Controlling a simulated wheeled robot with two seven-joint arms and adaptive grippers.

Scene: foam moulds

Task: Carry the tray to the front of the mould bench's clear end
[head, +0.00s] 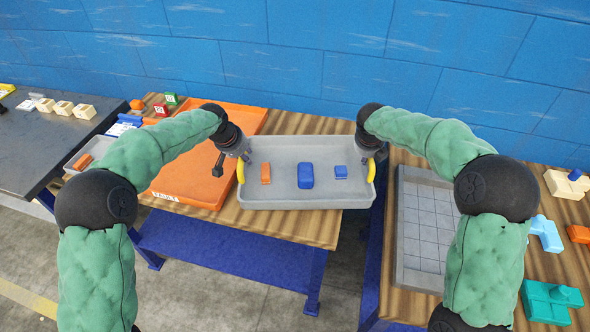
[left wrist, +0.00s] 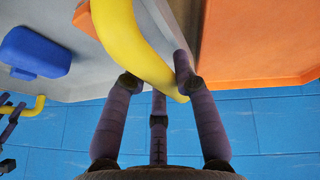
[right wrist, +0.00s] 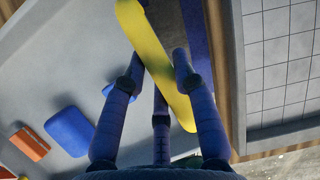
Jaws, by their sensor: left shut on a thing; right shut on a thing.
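The grey tray (head: 290,199) has a yellow handle at each end. It holds an orange block (head: 265,173), a larger blue block (head: 305,175) and a small blue block (head: 341,172). It is over the right end of the middle wooden bench (head: 290,228); I cannot tell whether it touches the top. My left gripper (head: 243,160) is shut on the left yellow handle (left wrist: 125,35). My right gripper (head: 377,157) is shut on the right yellow handle (right wrist: 150,50). The tray looks about level.
A gap separates this bench from the right bench, which bears a grey gridded board (head: 425,215) and coloured pieces (head: 548,300). A dark table (head: 45,140) with blocks stands left. A blue wall (head: 290,70) is behind.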

